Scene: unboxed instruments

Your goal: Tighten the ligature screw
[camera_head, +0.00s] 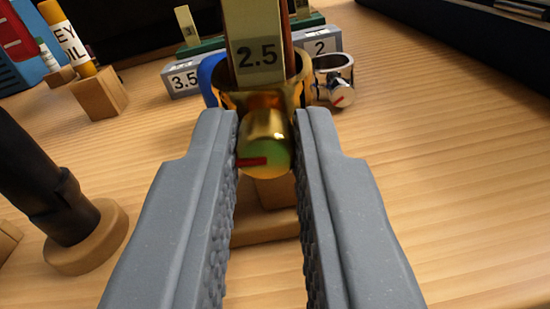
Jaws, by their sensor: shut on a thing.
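The gold ligature (230,100) wraps around a mouthpiece with a pale reed (257,40) marked 2.5. Its gold screw (266,140) faces me, with a red mark pointing left on its end. My gripper (266,150) has one grey textured finger on each side of the screw and is shut on it. The mouthpiece stands above a wooden stand (268,222), partly hidden behind the fingers and screw.
A silver ligature (334,82) sits to the right behind. A grey reed holder marked 3.5 and 2 (182,80) stands at the back. A black part on a round wooden base (88,240) is at left, near a key oil bottle (68,42). The table's right side is clear.

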